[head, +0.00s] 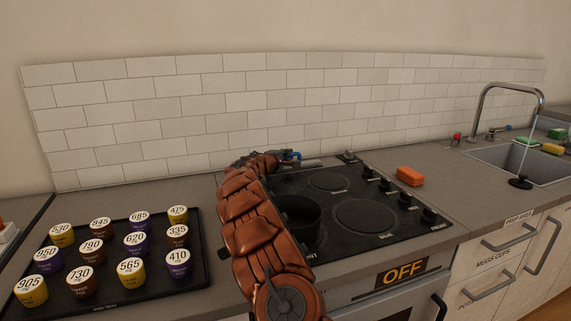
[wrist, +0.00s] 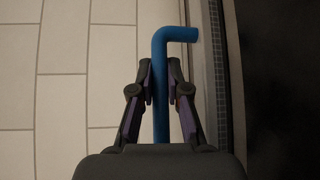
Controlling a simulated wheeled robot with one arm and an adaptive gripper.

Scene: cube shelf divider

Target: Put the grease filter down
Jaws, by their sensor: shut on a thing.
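My gripper (wrist: 160,85) is shut on a blue bent bar (wrist: 160,120), which runs up between the fingers and hooks right at its top in the wrist view. In the head view, my gripper (head: 290,158) is low by the tiled wall, at the back left of the hob, with a bit of blue showing at it. My arm hides part of the gripper and hob. No filter panel can be made out, and I cannot tell whether the blue bar is part of the grease filter or whether it touches a surface.
The black hob (head: 345,208) has a dark pot (head: 298,222) at its front left. An orange block (head: 410,176) lies right of the hob, before a sink (head: 530,157). A black tray (head: 125,275) of numbered cups fills the left counter. White tiles (head: 180,110) line the back.

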